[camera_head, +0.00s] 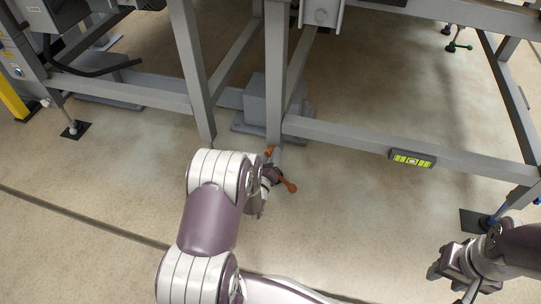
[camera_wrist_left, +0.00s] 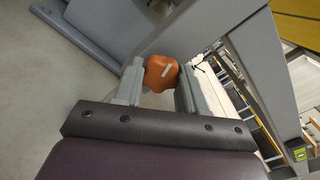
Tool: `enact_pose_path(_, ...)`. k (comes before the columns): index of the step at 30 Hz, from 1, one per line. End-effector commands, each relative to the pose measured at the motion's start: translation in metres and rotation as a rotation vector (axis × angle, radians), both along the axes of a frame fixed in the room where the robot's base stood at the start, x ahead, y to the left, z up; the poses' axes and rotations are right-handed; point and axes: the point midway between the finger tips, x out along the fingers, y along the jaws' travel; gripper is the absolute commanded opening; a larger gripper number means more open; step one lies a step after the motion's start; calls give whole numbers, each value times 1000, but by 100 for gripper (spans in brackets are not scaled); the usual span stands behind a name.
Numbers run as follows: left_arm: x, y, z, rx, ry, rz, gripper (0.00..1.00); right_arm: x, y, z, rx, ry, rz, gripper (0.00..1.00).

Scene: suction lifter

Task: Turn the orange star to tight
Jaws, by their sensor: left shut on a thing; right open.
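The orange star (camera_wrist_left: 160,73) shows in the left wrist view between the two fingers of my left gripper (camera_wrist_left: 158,92). It has rounded lobes and a small pale mark. The gripper is shut on it. In the head view my left gripper (camera_head: 266,180) is at the foot of a grey frame leg, partly hidden by my own arm. Orange parts stick out beside it, one to the right (camera_head: 288,185) and one above (camera_head: 269,151). The star's middle is hidden there. My right gripper (camera_head: 466,286) is open at the lower right, away from the star.
A grey metal frame (camera_head: 350,142) with legs and crossbars stands just beyond the left gripper. A level-like device with a yellow-green face (camera_head: 412,160) sits on its crossbar. A yellow post (camera_head: 12,98) stands at the far left. The floor between my arms is clear.

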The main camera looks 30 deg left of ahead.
Motion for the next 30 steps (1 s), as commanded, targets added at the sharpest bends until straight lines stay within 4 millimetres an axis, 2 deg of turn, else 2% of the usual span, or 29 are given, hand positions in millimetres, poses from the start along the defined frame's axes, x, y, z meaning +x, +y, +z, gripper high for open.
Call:
enact_pose_path(12, -2, 0, -2, 250, 66, 1, 10, 0, 0, 3, 0, 0, 0, 43)
enact_pose_path(30, -2, 1, -2, 325, 84, 1, 10, 0, 0, 3, 0, 0, 0, 43)
